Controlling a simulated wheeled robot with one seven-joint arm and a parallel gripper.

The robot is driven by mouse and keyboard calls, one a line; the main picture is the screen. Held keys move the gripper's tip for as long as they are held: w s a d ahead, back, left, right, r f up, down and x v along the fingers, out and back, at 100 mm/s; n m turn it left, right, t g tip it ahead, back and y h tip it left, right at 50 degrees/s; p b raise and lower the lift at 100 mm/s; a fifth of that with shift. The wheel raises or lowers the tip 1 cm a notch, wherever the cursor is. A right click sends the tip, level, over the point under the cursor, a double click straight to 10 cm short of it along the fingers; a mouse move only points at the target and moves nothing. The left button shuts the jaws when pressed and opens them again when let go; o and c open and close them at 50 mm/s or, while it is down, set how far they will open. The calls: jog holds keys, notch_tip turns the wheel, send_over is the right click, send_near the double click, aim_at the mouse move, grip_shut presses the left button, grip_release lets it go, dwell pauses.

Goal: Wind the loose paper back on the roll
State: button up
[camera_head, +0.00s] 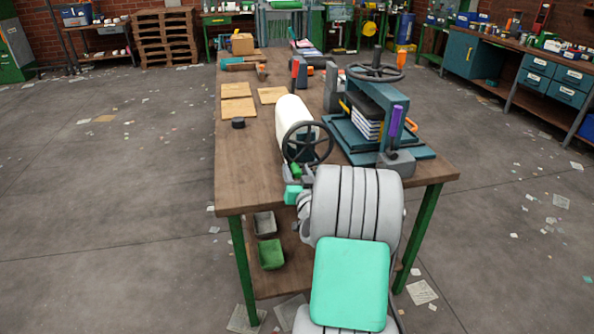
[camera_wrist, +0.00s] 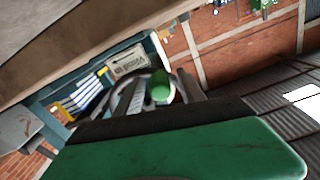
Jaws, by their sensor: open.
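The white paper roll (camera_head: 290,108) lies lengthwise on the workbench, with a black spoked handwheel (camera_head: 286,141) at its near end. A loose end of paper cannot be made out. My gripper (camera_head: 298,174) is at the lower rim of the handwheel, close to a small green knob (camera_head: 297,169). In the wrist view my gripper (camera_wrist: 155,95) has its fingers apart, and a round green end (camera_wrist: 161,88), which looks like the knob, shows between them. Whether the fingers touch it I cannot tell. My arm hides part of the bench's near edge.
A teal press (camera_head: 393,105) with a stack of sheets stands right of the roll. Tan boards (camera_head: 237,108) and a small black object (camera_head: 238,123) lie to the left. The bench's near left top (camera_head: 245,180) is bare. Small trays (camera_head: 271,254) sit on the lower shelf.

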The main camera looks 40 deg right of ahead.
jog(key=shift+c, duration=0.5)
grip_shut()
dwell(0.8)
